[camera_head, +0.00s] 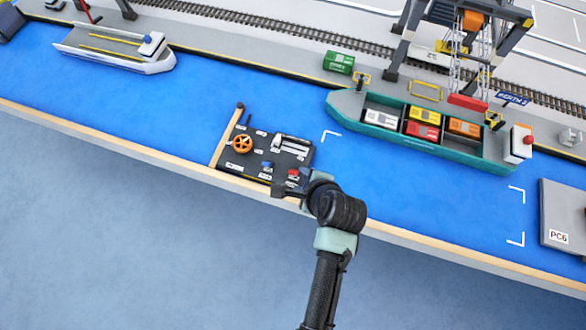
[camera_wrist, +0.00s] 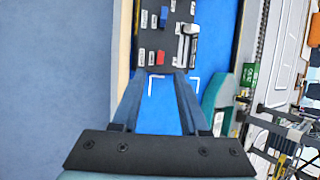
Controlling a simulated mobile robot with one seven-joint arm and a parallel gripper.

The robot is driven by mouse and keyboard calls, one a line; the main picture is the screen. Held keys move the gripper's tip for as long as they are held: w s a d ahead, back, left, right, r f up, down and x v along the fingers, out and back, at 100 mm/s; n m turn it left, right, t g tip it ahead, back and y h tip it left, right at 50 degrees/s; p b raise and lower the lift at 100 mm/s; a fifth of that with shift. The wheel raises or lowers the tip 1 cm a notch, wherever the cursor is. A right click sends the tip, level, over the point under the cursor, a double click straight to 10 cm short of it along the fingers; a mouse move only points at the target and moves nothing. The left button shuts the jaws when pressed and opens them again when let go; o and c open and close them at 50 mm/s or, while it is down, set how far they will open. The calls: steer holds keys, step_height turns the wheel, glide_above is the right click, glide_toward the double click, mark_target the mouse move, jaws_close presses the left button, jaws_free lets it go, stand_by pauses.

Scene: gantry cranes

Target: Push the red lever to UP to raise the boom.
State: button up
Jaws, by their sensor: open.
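The black control panel (camera_head: 262,172) lies by the near wooden edge of the blue surface. The red lever (camera_head: 293,172) is at the panel's right end; in the wrist view it is a small red block (camera_wrist: 160,57). I cannot read its labels or its exact position. My gripper (camera_head: 284,189) is at the panel's near right corner and partly covers it. In the wrist view my gripper (camera_wrist: 166,74) has its two fingers apart, with the red lever just beyond the tips and nothing between them. The gantry crane (camera_head: 430,40) stands at the upper right.
The panel also carries an orange wheel (camera_head: 242,144), a blue lever (camera_head: 267,164) and a silver-grey control (camera_head: 290,143) close to the red lever. A teal ship (camera_head: 345,103) with containers lies beyond. A grey ship (camera_head: 110,48) is at upper left.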

mark_target(294, 173)
steer(key=x, duration=0.9)
steer(key=shift+w+f+b, duration=0.2)
steer(key=shift+w+b, duration=0.05)
steer(key=shift+b, duration=0.1)
jaws_close()
